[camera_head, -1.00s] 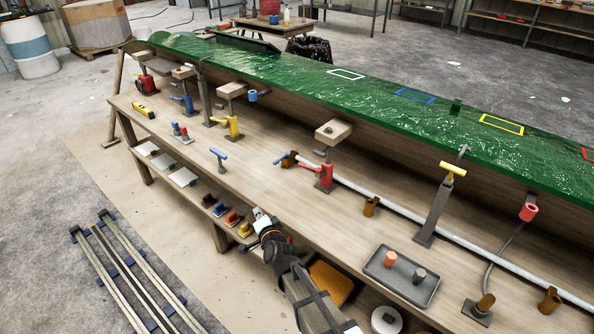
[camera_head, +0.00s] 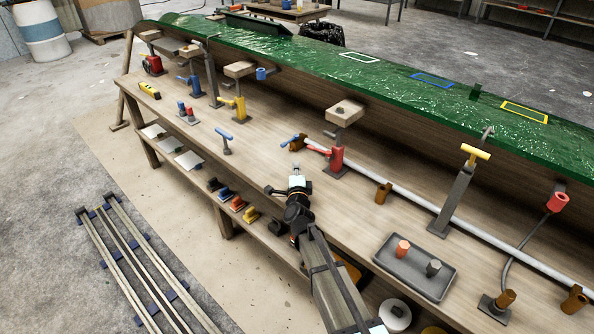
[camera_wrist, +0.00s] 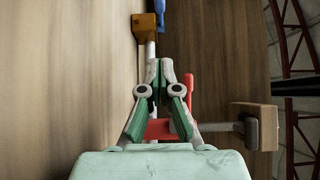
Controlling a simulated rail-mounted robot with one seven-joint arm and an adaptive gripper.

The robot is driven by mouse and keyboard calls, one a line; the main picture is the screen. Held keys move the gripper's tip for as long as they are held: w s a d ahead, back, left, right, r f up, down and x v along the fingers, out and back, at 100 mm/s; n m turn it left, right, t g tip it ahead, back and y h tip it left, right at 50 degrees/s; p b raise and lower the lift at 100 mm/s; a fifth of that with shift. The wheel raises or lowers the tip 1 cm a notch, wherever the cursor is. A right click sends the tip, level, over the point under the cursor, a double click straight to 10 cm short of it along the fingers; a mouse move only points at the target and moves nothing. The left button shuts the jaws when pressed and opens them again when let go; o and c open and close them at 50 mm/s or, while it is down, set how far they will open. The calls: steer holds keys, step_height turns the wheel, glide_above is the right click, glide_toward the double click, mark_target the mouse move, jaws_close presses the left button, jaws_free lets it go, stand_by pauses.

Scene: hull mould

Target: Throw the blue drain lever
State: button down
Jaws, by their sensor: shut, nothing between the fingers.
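A blue lever (camera_head: 288,142) sits at the left end of the white pipe, beside a brown bracket (camera_head: 299,142). In the wrist view the blue lever (camera_wrist: 160,12) shows at the top edge, partly cut off, beyond the bracket (camera_wrist: 146,32). A separate blue T-handle (camera_head: 224,135) stands on a short post on the bench to the left; I cannot tell from the frames which one is the drain lever. My gripper (camera_head: 296,167) is shut and empty over the bench's front part, short of the pipe end and apart from both. It also shows in the wrist view (camera_wrist: 160,64).
A red clamp (camera_head: 335,158) with a wooden pad (camera_head: 344,112) stands just right of the pipe end. The white pipe (camera_head: 420,205) runs right along the bench. A grey tray (camera_head: 444,284) with two pegs lies at front right. Bare bench lies around the T-handle.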

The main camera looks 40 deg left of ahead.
mark_target(287, 145)
steer(key=p+x, duration=0.1)
steer(key=x, duration=0.6)
steer(key=shift+a, duration=0.1)
steer(key=shift+w+a+r+p, duration=0.15)
steer(key=shift+a+p, duration=0.3)
steer(key=shift+a, duration=1.45)
steer(key=shift+w+h+p, duration=0.15)
steer(key=shift+h+p, duration=0.15)
steer(key=shift+p, duration=0.6)
